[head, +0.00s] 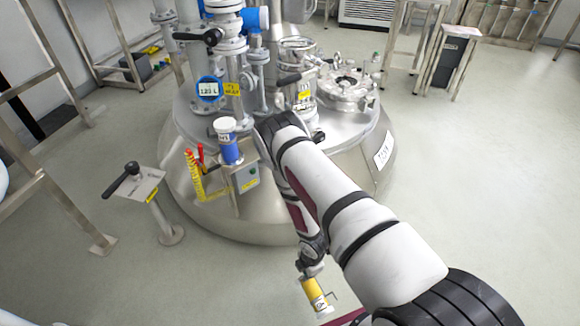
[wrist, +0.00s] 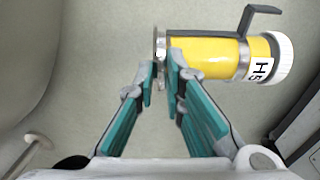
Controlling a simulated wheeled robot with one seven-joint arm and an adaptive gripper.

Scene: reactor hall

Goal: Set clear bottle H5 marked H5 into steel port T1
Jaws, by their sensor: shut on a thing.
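Bottle H5 (wrist: 210,58) shows in the wrist view as a yellow cylinder with a white cap, a black handle and an H5 label. It lies sideways across the picture, its steel-flanged end at my gripper (wrist: 161,72). My gripper is shut on that flanged end. In the head view the yellow bottle (head: 315,294) hangs tilted at the end of my arm, low in front of the reactor and above the floor. My gripper (head: 309,272) is partly hidden there. A yellow tag (head: 232,88) on the reactor's pipework may read T1, but the port itself is not clear.
The steel reactor (head: 270,222) stands in the middle, its lid crowded with pipes and valves. A blue bottle (head: 229,150) with a white top sits at its front left. A lever pedestal (head: 150,190) stands at left.

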